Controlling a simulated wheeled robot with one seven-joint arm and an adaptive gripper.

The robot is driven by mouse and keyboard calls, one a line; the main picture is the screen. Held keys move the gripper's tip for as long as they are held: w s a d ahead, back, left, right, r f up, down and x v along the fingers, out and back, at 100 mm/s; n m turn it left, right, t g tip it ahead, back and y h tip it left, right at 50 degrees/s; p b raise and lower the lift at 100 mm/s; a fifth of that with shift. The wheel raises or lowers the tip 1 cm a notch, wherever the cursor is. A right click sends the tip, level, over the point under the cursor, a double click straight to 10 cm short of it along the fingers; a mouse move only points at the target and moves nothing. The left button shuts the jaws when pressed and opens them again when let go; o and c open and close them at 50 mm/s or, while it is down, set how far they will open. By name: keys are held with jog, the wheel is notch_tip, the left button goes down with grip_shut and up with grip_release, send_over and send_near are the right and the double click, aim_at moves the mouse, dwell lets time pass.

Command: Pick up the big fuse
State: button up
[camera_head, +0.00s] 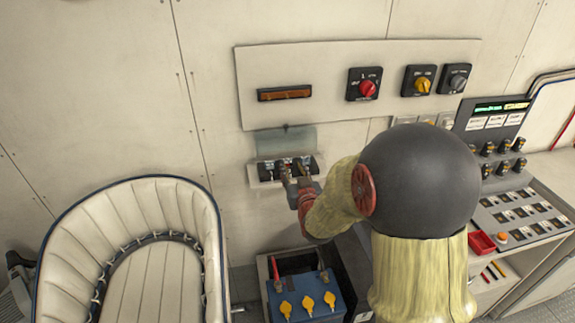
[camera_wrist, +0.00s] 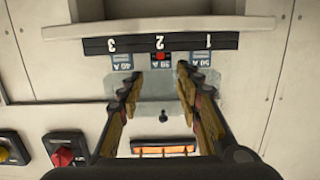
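A fuse holder (camera_head: 264,172) sits on the wall below a raised clear cover (camera_head: 286,139). In the wrist view its black strip (camera_wrist: 182,41) shows upside-down numbers 1, 2 and 3. Below the strip are a left blue-and-white rating label (camera_wrist: 122,62), a middle one with a red spot (camera_wrist: 160,57), and a right one (camera_wrist: 200,58). I cannot tell which belongs to the big fuse; the fuse bodies are not clear. My gripper (camera_wrist: 160,82) is open and empty, fingers either side of the middle position. In the head view my gripper (camera_head: 296,180) is at the holder's front, partly covering it.
A wall panel with a red knob (camera_head: 367,88), a yellow knob (camera_head: 423,85) and an amber display (camera_head: 285,93) is above. A blue battery box (camera_head: 304,292) stands below. A cream padded seat (camera_head: 185,225) is left; a control console (camera_head: 525,215) is right.

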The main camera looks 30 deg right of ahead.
aim_at(288, 161)
jog(key=shift+x, duration=2.25)
jog(key=shift+a, duration=0.1)
jog(key=shift+c, duration=0.2)
jog(key=c, duration=0.6)
jog(key=shift+o, duration=0.2)
jog(key=shift+r, duration=0.15)
